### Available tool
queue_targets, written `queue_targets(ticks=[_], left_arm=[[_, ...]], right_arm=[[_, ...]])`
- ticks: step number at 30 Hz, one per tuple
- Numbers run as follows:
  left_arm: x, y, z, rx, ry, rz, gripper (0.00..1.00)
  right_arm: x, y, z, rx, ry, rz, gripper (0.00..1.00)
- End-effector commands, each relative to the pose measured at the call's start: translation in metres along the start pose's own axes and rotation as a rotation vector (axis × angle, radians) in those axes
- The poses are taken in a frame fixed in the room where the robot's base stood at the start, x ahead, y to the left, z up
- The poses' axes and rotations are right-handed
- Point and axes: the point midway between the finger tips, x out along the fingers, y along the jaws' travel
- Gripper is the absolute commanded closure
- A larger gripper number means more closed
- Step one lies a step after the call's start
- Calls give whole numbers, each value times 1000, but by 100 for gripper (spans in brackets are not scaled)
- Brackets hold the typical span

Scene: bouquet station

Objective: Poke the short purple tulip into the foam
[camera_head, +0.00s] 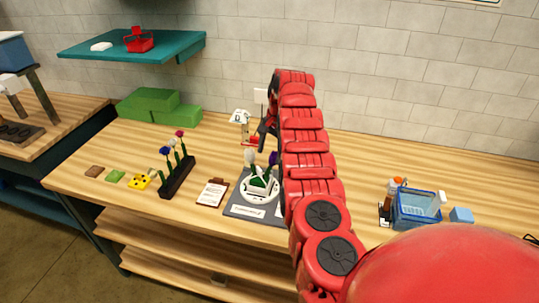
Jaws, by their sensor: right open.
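A white round bowl (260,196) stands on a grey mat (238,208), with green foam (258,182) in it. A white flower stands in the foam. A dark purple flower head (273,157) shows above the bowl, partly hidden by my right arm; I cannot tell whether its stem is in the foam. My right gripper (266,136) is small and dark, left of the red arm and above the bowl. It is open and no flower shows between its fingers. My left gripper is not in view.
A black rack (178,178) holds blue and magenta flowers to the left. A clipboard (212,193) lies between rack and mat. A blue basket (416,208) stands right of my arm. Green blocks (158,105) lie at the back left. My arm hides the table's middle.

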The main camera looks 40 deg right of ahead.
Motion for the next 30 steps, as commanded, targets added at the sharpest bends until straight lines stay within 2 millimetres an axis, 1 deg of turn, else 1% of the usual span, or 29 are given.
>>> queue_targets(ticks=[4,11,14,15,28,30], left_arm=[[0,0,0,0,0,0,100],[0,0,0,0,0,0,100],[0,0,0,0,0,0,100],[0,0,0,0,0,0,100],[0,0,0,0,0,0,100],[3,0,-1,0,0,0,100]], right_arm=[[-3,0,0,0,0,0,23],[-3,0,0,0,0,1,23],[-3,0,0,0,0,0,7],[-3,0,0,0,0,0,0],[-4,0,0,0,0,1,0],[-7,0,0,0,0,1,0]])
